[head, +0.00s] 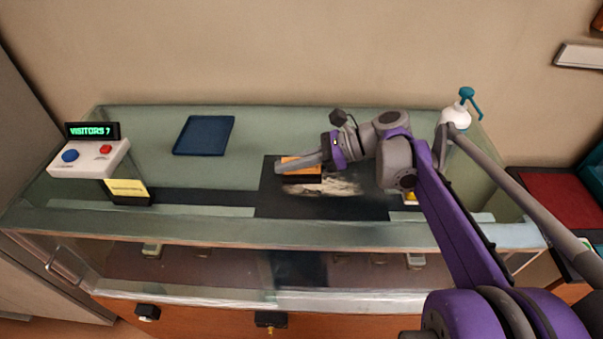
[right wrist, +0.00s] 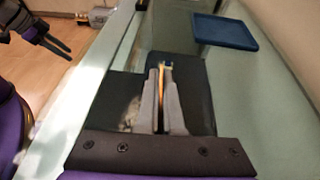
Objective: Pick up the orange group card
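The orange group card (head: 290,159) is at the middle of the glass counter, partly hidden behind my right gripper's fingers, above a small black block (head: 302,179). My right gripper (head: 283,166) reaches in from the right at the card. In the right wrist view its fingers (right wrist: 163,80) are close together, with the thin orange edge of the card (right wrist: 161,86) filling the gap between them. My left gripper (right wrist: 66,50) shows only in the right wrist view, off the counter's side, with its two fingers apart and empty.
The glass counter (head: 210,228) carries a blue tray (head: 204,135), a visitor counter box (head: 90,158) with a yellow card (head: 127,188) by it, and a white pump bottle (head: 456,117) at the back right. A dark mat (head: 280,207) lies under the card's spot. A wall rises behind.

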